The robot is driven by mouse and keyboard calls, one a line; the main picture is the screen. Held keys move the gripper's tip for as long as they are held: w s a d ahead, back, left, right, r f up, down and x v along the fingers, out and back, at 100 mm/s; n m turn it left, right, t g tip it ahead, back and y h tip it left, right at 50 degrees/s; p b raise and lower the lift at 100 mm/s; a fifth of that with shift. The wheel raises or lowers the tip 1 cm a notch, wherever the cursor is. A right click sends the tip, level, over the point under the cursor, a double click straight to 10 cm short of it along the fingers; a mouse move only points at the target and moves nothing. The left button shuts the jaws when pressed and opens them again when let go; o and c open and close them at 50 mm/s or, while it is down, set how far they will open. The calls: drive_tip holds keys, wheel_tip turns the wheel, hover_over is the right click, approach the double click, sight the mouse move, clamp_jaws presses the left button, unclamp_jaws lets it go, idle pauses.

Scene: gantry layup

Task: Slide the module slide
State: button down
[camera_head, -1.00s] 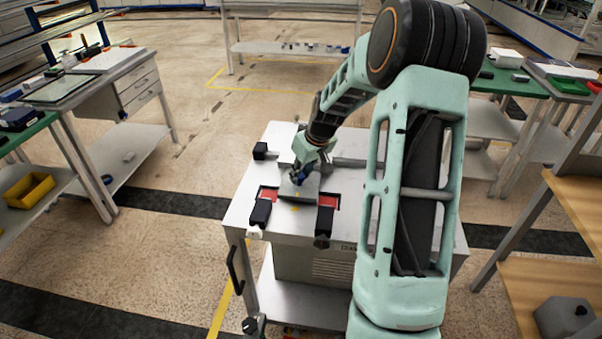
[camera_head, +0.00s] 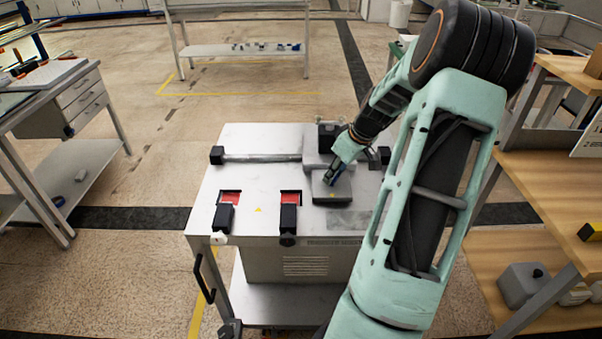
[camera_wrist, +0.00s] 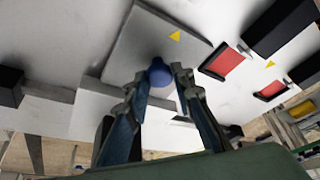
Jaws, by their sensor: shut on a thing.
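The module slide (camera_head: 318,186) is a grey plate with a yellow triangle, on top of the white and grey machine table. It stands near the right end of the rail, right of the two red windows. In the wrist view the plate (camera_wrist: 140,50) carries a blue knob (camera_wrist: 159,73). My gripper (camera_head: 332,178) reaches down onto the plate from the upper right. In the wrist view both fingers (camera_wrist: 160,85) are shut on the blue knob. In the head view my fingers largely hide the knob.
A rail (camera_head: 255,158) crosses the table behind the plate, with a black end block (camera_head: 217,155) at its left. Red windows (camera_head: 291,197) with black blocks line the front. The table top (camera_head: 245,140) is clear on the left. A wooden shelf (camera_head: 545,178) stands close on the right.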

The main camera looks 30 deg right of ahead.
drive_tip(key=s+d, duration=0.1)
drive_tip(key=d, duration=0.1)
drive_tip(key=s+d, duration=0.2)
drive_tip(key=d, duration=0.1)
drive_tip(key=s+d, duration=0.2)
drive_tip(key=shift+s+d, duration=0.15)
drive_tip(key=shift+d, duration=0.3)
drive_tip(key=c, duration=1.7)
unclamp_jaws()
drive_tip(key=shift+s, duration=0.1)
drive_tip(key=shift+r, duration=0.4)
drive_tip(key=v, duration=1.1)
drive_tip(key=shift+r, duration=0.1)
